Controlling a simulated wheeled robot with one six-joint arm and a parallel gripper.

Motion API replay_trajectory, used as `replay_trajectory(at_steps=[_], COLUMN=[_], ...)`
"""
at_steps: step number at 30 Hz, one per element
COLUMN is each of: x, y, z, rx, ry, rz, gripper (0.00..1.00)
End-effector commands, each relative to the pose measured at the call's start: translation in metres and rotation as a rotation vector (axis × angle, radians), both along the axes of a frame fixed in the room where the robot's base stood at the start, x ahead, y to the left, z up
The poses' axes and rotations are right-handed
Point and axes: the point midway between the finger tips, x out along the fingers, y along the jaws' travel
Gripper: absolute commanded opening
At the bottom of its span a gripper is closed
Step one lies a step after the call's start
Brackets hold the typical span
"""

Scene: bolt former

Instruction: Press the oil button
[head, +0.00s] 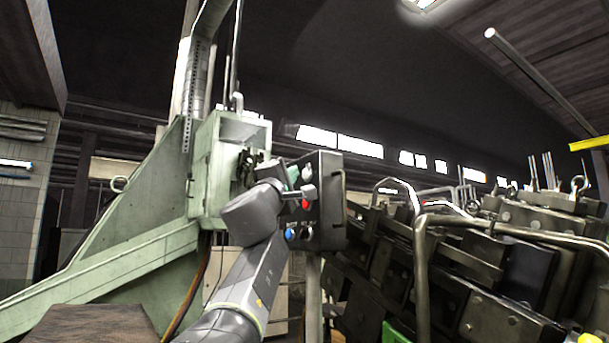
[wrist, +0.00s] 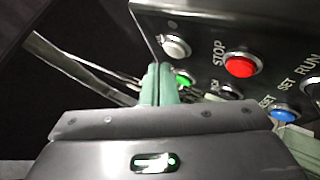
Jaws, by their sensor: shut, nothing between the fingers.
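The dark control panel (head: 329,172) stands in the middle of the head view and fills the upper right of the wrist view (wrist: 200,25). In the wrist view it carries a white button (wrist: 175,47), a lit green button (wrist: 184,79), a red STOP button (wrist: 240,65), a dark button (wrist: 232,91) and a blue button (wrist: 284,112). I cannot read an oil label. My gripper (wrist: 160,72) is shut and empty, its greenish fingertips at the panel's left edge, close to the white and green buttons. I cannot tell whether they touch it. My gripper also shows in the head view (head: 294,176).
A pale green machine frame (head: 150,225) stands left of the panel. Dark machine blocks (head: 470,290) and a bent metal rail (head: 420,245) crowd the right. The red button (head: 306,204) and blue button (head: 290,234) also show in the head view.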

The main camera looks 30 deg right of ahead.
Motion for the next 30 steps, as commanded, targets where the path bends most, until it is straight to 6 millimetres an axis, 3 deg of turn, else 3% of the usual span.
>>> replay_trajectory(at_steps=[30], x=[0.0006], y=[-0.0087], z=[0.0001], rx=[0.000], ry=[0.000], rz=[0.000], gripper=[0.00])
